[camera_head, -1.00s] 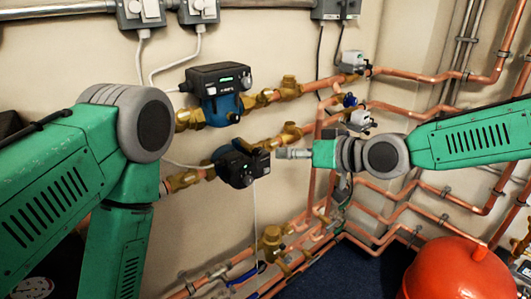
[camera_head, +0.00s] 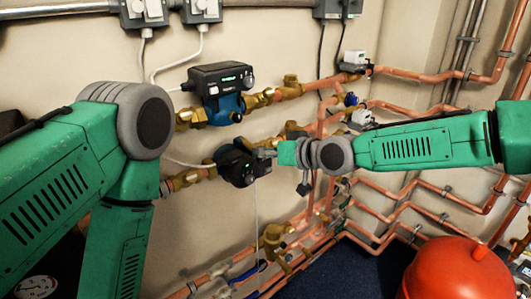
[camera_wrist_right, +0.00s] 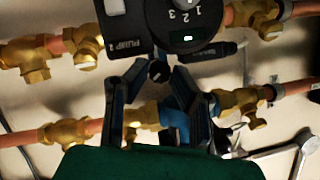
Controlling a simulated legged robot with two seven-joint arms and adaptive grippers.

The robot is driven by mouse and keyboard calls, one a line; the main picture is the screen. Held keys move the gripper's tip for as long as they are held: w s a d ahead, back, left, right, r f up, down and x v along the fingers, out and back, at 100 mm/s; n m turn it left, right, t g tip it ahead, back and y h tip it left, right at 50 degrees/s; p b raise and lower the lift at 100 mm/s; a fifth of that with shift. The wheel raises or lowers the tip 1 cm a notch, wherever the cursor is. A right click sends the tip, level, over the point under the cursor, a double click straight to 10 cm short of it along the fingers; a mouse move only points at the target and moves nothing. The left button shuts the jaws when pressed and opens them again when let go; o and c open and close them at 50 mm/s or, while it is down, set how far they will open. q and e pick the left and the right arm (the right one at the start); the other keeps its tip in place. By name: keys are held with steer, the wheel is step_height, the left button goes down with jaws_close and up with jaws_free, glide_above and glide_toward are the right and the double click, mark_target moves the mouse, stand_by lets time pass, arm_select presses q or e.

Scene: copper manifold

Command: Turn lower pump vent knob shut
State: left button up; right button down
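The lower pump (camera_head: 236,165) is a black-faced unit on the lower copper pipe in the head view. Its face, marked "PUMP 2" with a 1-2-3 dial (camera_wrist_right: 185,18), fills the top of the right wrist view. A small round black knob (camera_wrist_right: 158,71), which looks like the vent knob, shows just below that face. My right gripper (camera_head: 266,153) is at the pump's right side in the head view. In the wrist view its two fingers (camera_wrist_right: 158,80) stand apart, tips on either side of the knob. Contact is not clear. My left arm shows, but its gripper does not.
The upper pump (camera_head: 219,92) sits just above on its own pipe. Brass valves (camera_head: 290,88) and copper pipes run close around the gripper. A red round tank (camera_head: 458,268) stands at lower right. A grey cable hangs beside the lower pump.

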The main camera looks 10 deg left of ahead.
steer(key=shift+n+t, duration=0.3)
steer(key=shift+s+a+n+t+h+b, duration=0.15)
steer(key=shift+n+t+h+b, duration=0.9)
steer(key=shift+n, duration=0.95)
steer(key=c, duration=1.4)
jaws_free()
steer(key=shift+o, duration=0.2)
steer(key=shift+f, duration=0.15)
